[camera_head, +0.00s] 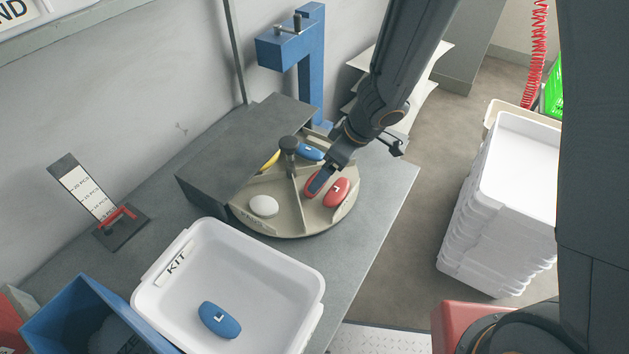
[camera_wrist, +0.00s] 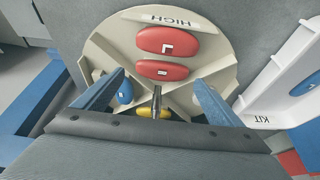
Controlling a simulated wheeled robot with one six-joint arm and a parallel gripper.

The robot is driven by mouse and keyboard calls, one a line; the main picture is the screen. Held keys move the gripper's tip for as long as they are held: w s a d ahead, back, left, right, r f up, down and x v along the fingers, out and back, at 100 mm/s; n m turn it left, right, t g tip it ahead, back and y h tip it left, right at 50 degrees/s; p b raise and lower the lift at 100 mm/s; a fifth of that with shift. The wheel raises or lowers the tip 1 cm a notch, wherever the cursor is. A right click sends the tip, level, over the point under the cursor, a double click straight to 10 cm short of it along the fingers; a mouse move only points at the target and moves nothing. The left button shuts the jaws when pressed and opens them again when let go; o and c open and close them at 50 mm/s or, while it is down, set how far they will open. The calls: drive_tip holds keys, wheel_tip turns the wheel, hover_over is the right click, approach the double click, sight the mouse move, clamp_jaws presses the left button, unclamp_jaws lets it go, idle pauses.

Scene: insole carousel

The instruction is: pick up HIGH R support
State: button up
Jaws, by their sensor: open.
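Two red supports lie in the carousel compartment labelled HIGH. The farther one in the wrist view, marked L (camera_wrist: 167,41), also shows in the head view (camera_head: 337,192). The nearer red support (camera_wrist: 162,70) has a small white mark that I cannot read clearly; in the head view it is partly hidden behind my gripper. My gripper (camera_wrist: 159,80) is open, with its blue fingers to either side of the nearer red support and nothing held. In the head view my gripper (camera_head: 319,181) is over the carousel (camera_head: 293,226).
A central knob (camera_head: 289,144) rises from the carousel. A blue support (camera_head: 310,152), a yellow one (camera_head: 270,160) and a white one (camera_head: 264,206) lie in other compartments. A grey cover (camera_head: 232,148) stands behind. The white KIT tray (camera_head: 165,312) holds a blue support marked L (camera_head: 220,320).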

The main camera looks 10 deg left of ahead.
drive_tip(key=b+x, duration=0.1)
drive_tip(key=x, duration=0.3)
drive_tip(key=shift+a+f, duration=0.15)
drive_tip(key=shift+a, duration=0.1)
drive_tip(key=c, duration=0.8)
